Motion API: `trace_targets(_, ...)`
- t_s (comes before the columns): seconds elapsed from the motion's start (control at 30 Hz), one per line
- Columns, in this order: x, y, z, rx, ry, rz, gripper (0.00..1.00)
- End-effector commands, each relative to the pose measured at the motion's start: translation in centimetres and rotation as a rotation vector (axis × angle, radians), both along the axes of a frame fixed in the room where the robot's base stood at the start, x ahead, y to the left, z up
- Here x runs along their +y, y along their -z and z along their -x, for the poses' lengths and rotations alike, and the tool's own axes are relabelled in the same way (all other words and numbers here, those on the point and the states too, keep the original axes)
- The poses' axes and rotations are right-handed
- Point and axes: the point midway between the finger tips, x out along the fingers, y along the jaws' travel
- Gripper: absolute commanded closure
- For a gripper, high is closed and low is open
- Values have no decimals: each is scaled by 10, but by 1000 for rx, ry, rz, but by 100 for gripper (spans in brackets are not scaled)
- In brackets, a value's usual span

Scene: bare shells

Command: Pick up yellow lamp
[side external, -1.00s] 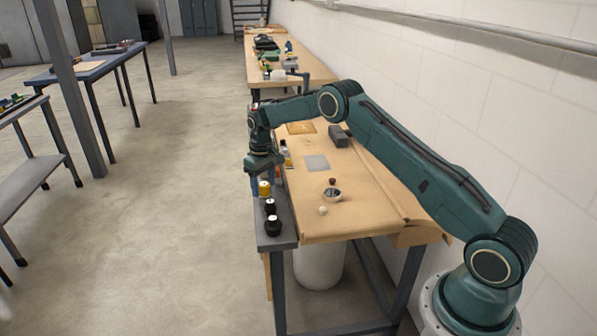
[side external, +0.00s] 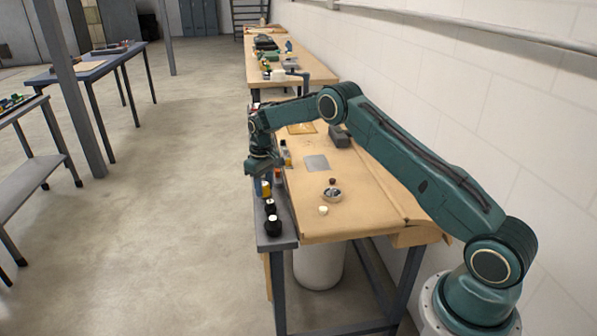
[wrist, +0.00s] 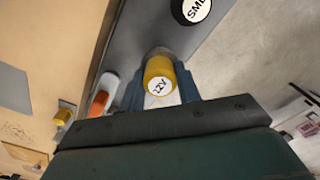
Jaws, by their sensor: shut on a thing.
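The yellow lamp (wrist: 160,78) is a short yellow cylinder with a white marked top. In the wrist view it stands between the fingers of my gripper (wrist: 161,92), which is shut on it. In the side external view the lamp (side external: 265,189) shows just below my gripper (side external: 262,182), partly hidden by it. It is over the dark grey strip (side external: 277,242) along the table's left edge. I cannot tell whether its base touches the strip.
Black round items with white tops (side external: 273,226) stand nearer on the strip. An orange piece (wrist: 98,104) lies beside the gripper. The tan table (side external: 345,225) holds a small bowl (side external: 332,195), a white ball (side external: 323,210), a grey pad (side external: 316,163) and a grey block (side external: 339,137).

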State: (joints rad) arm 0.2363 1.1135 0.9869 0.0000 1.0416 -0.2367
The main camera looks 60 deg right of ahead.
Motion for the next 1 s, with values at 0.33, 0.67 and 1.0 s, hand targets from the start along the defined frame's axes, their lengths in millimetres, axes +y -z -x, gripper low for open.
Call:
trace_targets(0.33,0,-6,0,-1,0,0,90)
trace_targets(0.67,0,-46,-1,-4,0,1,90)
trace_targets(1.0,0,-118,-1,-5,0,1,90)
